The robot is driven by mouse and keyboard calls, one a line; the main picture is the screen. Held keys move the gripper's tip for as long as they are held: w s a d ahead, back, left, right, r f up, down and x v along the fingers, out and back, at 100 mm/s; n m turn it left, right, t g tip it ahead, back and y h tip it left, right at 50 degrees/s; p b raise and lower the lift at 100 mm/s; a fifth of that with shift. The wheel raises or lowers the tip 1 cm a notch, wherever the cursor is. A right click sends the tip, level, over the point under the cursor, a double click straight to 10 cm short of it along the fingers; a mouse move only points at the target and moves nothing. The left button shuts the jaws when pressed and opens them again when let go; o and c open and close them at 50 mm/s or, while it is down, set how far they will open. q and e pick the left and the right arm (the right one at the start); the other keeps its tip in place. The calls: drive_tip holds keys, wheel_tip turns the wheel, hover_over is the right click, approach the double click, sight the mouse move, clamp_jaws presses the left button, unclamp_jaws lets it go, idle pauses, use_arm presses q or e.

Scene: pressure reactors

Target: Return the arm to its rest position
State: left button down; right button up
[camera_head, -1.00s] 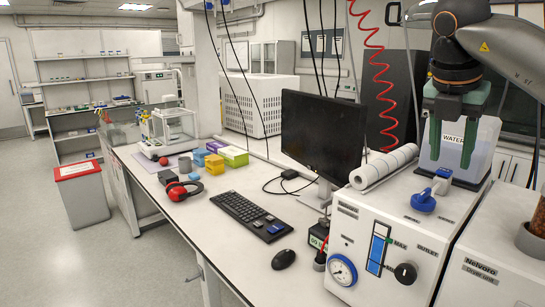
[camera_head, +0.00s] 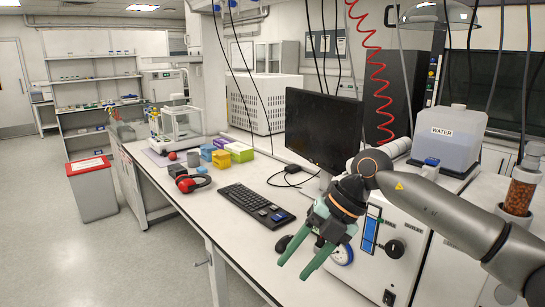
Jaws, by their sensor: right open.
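My right arm (camera_head: 440,215) comes in from the right edge and reaches across the front of the white reactor unit. My right gripper (camera_head: 294,270) has green fingers that are apart, with nothing between them. It hangs tilted toward the lower left, in front of the unit and over the desk's front part. It covers part of the unit's gauge (camera_head: 342,254) and part of the mouse. My left gripper does not show.
A water container (camera_head: 449,140) stands on the white unit (camera_head: 402,262). A monitor (camera_head: 322,130), keyboard (camera_head: 255,205) and red ear defenders (camera_head: 192,182) are on the desk. A glass column of brown beads (camera_head: 520,190) stands at right.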

drive_tip(key=s+a+f+m+y, duration=0.1)
drive_tip(key=s+a+m+y, duration=0.15)
drive_tip(key=a+y, duration=0.4)
drive_tip(key=s+a+f+m+y, duration=0.1)
drive_tip(key=s+a+y, duration=0.3)
drive_tip(key=a+y, duration=0.25)
drive_tip(key=w+d+f+m+t+h, duration=0.1)
drive_tip(key=d+f+m+t+h, duration=0.4)
drive_tip(key=d+f+m+t, duration=0.45)
drive_tip(key=w+d+f+m+t+h, duration=0.1)
drive_tip(key=d+f+m+t+h, duration=0.5)
drive_tip(key=m, duration=0.7)
drive_tip(key=s+d+f+m+g+h, duration=0.2)
drive_tip(key=s+d+f+m+h, duration=0.1)
drive_tip(key=s+f, duration=0.6)
drive_tip(key=s+d+f+m+g+h, duration=0.3)
drive_tip(key=s+d+f, duration=0.3)
drive_tip(key=s+f, duration=0.3)
wheel_tip(320, 180, down, 3)
drive_tip(key=shift+s+d+r+g, duration=0.1)
drive_tip(key=shift+s+d+g, duration=0.1)
drive_tip(key=shift+s+g, duration=0.15)
